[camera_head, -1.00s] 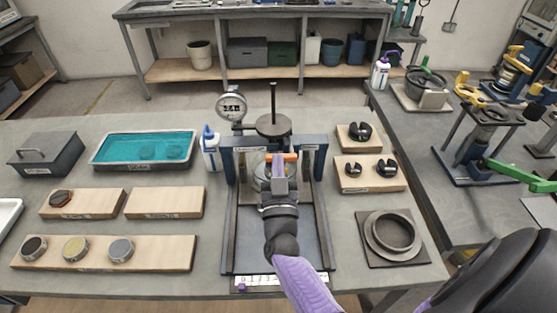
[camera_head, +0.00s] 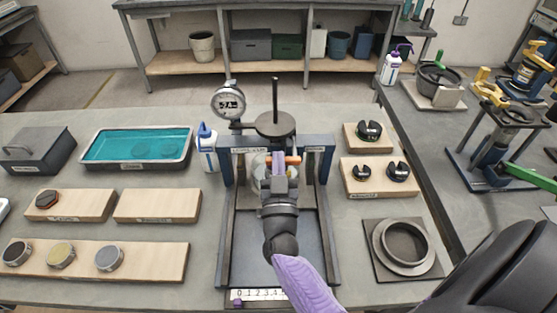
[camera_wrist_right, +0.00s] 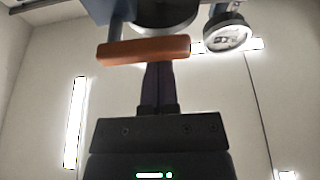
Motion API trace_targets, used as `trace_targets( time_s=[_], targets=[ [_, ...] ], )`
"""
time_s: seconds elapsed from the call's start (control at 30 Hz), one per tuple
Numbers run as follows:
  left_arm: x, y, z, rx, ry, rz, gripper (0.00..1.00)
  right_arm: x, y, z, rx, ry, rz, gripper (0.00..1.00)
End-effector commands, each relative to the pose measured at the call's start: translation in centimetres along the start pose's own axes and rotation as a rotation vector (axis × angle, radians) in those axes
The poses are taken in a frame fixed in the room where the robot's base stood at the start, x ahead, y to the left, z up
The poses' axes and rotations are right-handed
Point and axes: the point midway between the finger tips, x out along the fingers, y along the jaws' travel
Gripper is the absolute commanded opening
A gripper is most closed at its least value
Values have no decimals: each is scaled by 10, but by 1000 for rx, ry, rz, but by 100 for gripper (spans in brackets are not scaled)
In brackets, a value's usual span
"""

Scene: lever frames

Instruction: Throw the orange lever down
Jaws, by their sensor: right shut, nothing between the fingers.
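The orange lever (camera_head: 292,160) is a short bar in the blue-grey press frame (camera_head: 325,143) at the middle of the bench. It also shows as a long orange bar across the wrist view (camera_wrist_right: 143,50). My right gripper (camera_head: 279,162) is shut and empty, its fingers at the lever. In the wrist view, the fingers (camera_wrist_right: 157,80) run up to the bar and their tips are hidden at it. I cannot tell whether they touch it. My left gripper is not in view.
A dial gauge (camera_head: 229,103) stands at the press's upper left, with a white bottle (camera_head: 207,148) beside it. A teal tray (camera_head: 135,145) and wooden boards (camera_head: 157,205) lie left. More boards (camera_head: 378,178) and a round ring on a plate (camera_head: 403,246) lie right.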

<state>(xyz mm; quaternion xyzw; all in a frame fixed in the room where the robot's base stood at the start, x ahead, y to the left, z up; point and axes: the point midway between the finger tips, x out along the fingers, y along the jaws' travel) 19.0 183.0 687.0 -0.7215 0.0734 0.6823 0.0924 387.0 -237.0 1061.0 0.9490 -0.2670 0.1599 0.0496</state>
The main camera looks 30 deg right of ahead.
Motion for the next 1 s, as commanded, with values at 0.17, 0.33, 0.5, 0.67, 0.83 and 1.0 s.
trace_targets(
  time_s=[0.17, 0.33, 0.5, 0.67, 0.83, 1.0],
  targets=[
    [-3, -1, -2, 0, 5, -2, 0, 0, -1, 1, -40, 0, -14, 0],
    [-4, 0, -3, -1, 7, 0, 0, 0, -1, 2, -63, 0, -22, 0],
    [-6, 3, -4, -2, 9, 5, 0, -1, -2, 3, -91, 0, -32, 0],
    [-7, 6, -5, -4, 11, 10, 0, -1, -2, 4, -123, -1, -43, 0],
    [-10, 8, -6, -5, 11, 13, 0, -2, -2, 6, -168, -1, -59, 0],
    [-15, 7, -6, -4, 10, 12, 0, -3, -3, 9, -253, -2, -89, 0]
  ],
)
